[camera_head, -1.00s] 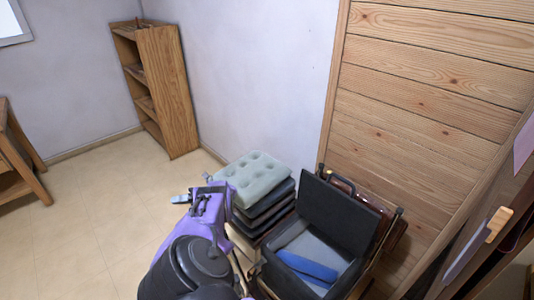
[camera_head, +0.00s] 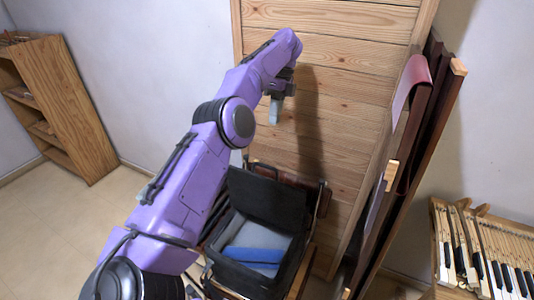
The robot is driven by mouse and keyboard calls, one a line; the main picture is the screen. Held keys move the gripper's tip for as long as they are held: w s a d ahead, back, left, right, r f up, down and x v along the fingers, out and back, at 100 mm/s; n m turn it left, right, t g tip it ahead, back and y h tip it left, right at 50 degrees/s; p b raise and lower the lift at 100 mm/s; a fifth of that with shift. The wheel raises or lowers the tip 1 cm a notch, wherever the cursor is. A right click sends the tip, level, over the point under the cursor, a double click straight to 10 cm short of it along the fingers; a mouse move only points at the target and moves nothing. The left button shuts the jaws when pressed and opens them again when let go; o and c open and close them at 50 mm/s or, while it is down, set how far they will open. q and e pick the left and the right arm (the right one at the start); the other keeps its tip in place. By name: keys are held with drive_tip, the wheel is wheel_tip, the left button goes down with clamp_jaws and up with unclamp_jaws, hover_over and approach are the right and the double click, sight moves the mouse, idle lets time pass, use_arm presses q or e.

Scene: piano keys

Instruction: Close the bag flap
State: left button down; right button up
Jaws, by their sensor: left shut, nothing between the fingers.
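The black bag (camera_head: 257,270) stands open on a wooden chair or stand against the plank panel. Its black flap (camera_head: 266,199) stands raised at the back. Blue and grey cloth (camera_head: 255,256) shows inside. My left gripper (camera_head: 274,119) is shut and empty. It points down, above the flap in the picture and in front of the wooden planks, apart from the bag. My left forearm hides the area left of the bag. My right gripper is not in view.
A plank panel (camera_head: 330,100) rises behind the bag. Dark upright boards (camera_head: 405,170) lean to its right. Piano keys (camera_head: 497,270) lie at the lower right. A wooden shelf (camera_head: 70,120) stands at the left, with open floor before it.

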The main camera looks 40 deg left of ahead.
use_arm(q)
drive_tip(key=s+d+f+b, duration=0.2)
drive_tip(key=s+f+b, duration=0.4)
drive_tip(key=f, duration=0.3)
drive_tip(key=shift+s+f, duration=0.2)
drive_tip(key=shift+f, duration=0.15)
drive_tip(key=shift+w, duration=0.1)
